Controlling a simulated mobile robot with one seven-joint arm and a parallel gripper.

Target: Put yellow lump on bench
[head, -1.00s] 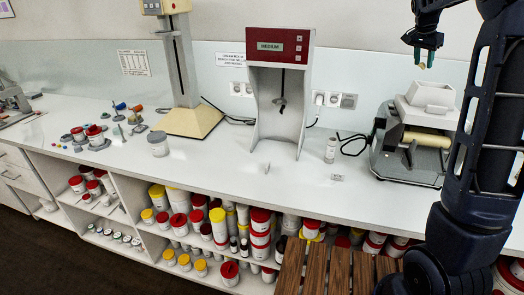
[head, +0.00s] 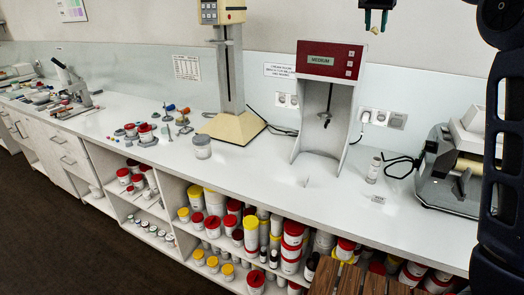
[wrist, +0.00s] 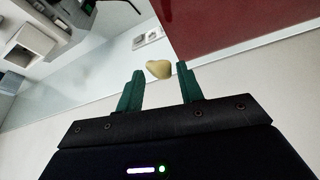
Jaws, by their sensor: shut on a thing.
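My gripper (head: 376,22) is at the top edge of the head view, raised high above the bench (head: 265,172). It is just right of the red-topped machine in the picture. A small pale yellow lump (head: 375,30) shows at its fingertips. In the wrist view, my gripper (wrist: 160,82) has its two green fingers on either side of the yellow lump (wrist: 159,69), which has a notched, heart-like outline. The fingers are shut on it. The bench has a long white top, and the lump is well clear of it.
The red-topped machine (head: 331,60) and a cream stand mixer (head: 236,125) stand at the back. A grey roller machine (head: 455,185) is at the right, a small jar (head: 374,169) beside it. A grey-lidded pot (head: 202,146) stands left. The front middle of the bench is clear.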

